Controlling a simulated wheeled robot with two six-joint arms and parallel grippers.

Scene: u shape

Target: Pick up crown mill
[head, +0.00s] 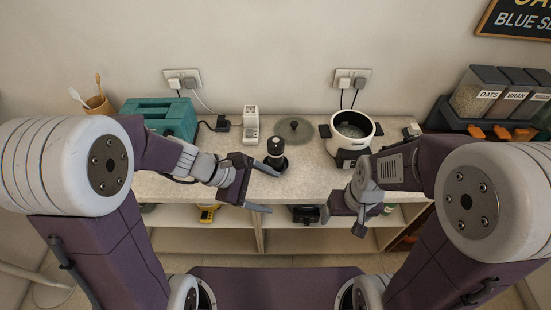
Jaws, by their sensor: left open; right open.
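A small dark mill with a light top (275,147) stands upright near the front middle of the counter; I take it to be the crown mill. Its lower part is dark and wide, and one finger of my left gripper is in front of or close beside it. My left gripper (262,188) is open and empty at the counter's front edge, just below and left of the mill in the picture. I cannot tell whether the finger touches it. My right gripper (349,222) is open, pointing down in front of the counter edge, well to the right of the mill.
Behind the mill are a white device (251,124) and a round grey lid (295,129). A white cooker (351,132) stands right, a teal toaster (158,115) left. A dispenser (490,95) is far right. Open shelves (231,241) lie below the counter (310,180).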

